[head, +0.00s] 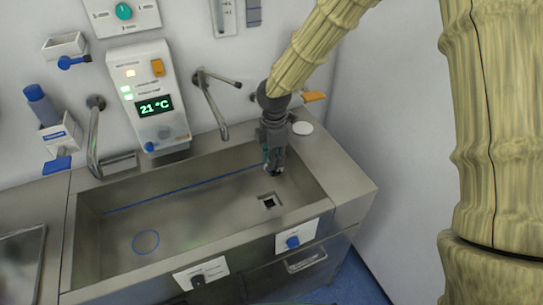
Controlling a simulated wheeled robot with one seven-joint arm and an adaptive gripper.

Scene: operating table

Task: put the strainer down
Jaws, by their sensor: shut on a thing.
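My gripper (273,170) points down over the right end of the steel sink (190,213), at its back right. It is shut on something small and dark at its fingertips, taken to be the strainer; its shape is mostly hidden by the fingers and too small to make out. A dark square drain opening (269,203) lies in the sink floor, a little nearer the camera than the fingertips. A blue circle (146,242) is marked on the left part of the sink floor.
A tall faucet (212,105) and a lever spout (94,135) stand behind the sink. A control panel (150,98) reading 21 °C hangs on the wall. A white disc (302,128) lies on the back right counter. The sink's left and middle floor is clear.

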